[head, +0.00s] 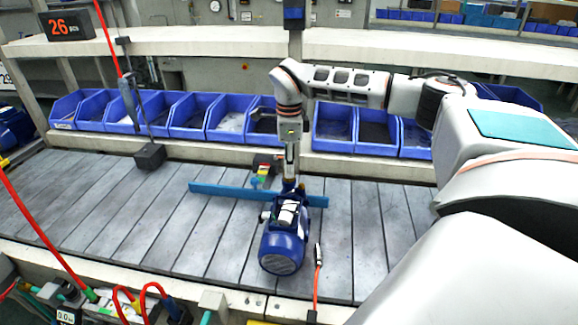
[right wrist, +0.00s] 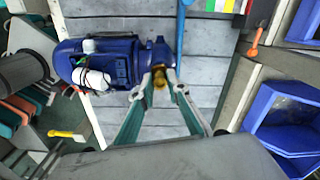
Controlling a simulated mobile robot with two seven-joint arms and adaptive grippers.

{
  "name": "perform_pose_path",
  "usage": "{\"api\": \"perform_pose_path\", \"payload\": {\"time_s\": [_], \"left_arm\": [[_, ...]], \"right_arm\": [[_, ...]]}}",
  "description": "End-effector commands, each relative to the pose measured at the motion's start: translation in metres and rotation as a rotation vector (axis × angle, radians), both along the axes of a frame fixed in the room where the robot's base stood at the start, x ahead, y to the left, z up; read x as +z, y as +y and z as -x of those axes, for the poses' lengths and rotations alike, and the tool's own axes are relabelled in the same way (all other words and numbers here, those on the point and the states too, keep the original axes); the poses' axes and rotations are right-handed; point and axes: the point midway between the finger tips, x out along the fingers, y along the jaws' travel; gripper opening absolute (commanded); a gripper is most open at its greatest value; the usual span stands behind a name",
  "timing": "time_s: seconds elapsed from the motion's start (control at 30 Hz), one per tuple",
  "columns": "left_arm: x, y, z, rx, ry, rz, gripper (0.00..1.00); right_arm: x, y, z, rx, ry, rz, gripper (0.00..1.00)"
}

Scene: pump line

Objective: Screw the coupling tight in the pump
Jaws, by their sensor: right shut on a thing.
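The blue pump (head: 283,248) lies on the slatted line, its ribbed round end toward me. It also shows in the right wrist view (right wrist: 122,60), with a white part on its side. My right gripper (head: 289,184) reaches down at the pump's far end. In the right wrist view its green-grey fingers (right wrist: 161,78) are closed around a brass-coloured coupling (right wrist: 159,82) at the pump's end. The fingers hide part of the coupling, and I cannot tell how deep it sits. My left gripper is not in view.
A blue bar (head: 225,192) lies across the line by the pump. Blue bins (head: 225,118) line the back. A tool (head: 130,100) hangs on a red hose at left, near a dark block (head: 149,156). A red cable (head: 317,275) lies right of the pump.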

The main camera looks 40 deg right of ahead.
Motion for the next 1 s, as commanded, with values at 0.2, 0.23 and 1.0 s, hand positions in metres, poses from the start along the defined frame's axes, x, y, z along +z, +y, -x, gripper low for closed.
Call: {"api": "perform_pose_path", "payload": {"time_s": [0.2,0.23,1.0], "left_arm": [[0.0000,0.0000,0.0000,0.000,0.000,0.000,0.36],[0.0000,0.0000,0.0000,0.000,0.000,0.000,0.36],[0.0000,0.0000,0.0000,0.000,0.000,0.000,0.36]], "right_arm": [[-0.0006,-0.0001,0.0005,-0.007,0.001,0.000,0.00],[-0.0006,-0.0001,0.0005,-0.007,0.001,0.000,0.00],[-0.0006,-0.0003,0.0002,-0.306,0.001,0.001,0.30]]}}
